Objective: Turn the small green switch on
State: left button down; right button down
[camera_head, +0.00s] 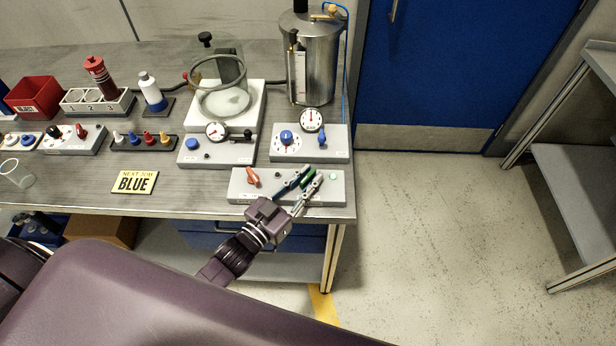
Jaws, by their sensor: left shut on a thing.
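The small green switch (307,176) is on a grey control box (240,194) at the front right corner of the bench. My left gripper (312,174) reaches it from the front, its two fingers on either side of the switch and shut on it. The fingers partly hide the switch, so its exact angle is hard to tell. A pale green round lamp or button (333,177) is to its right on the same box. My right gripper is not in view.
An orange switch (252,177) is on the same box to the left. Behind stand a box with a blue knob and gauge (335,143), a metal drum (318,60) and a glass vessel (220,88). A yellow "BLUE" sign (134,182) lies left. Floor right of the bench is clear.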

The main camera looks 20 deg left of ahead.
pick_arm(q)
jog(key=c, duration=2)
grip_release()
jog(key=v, duration=1.2)
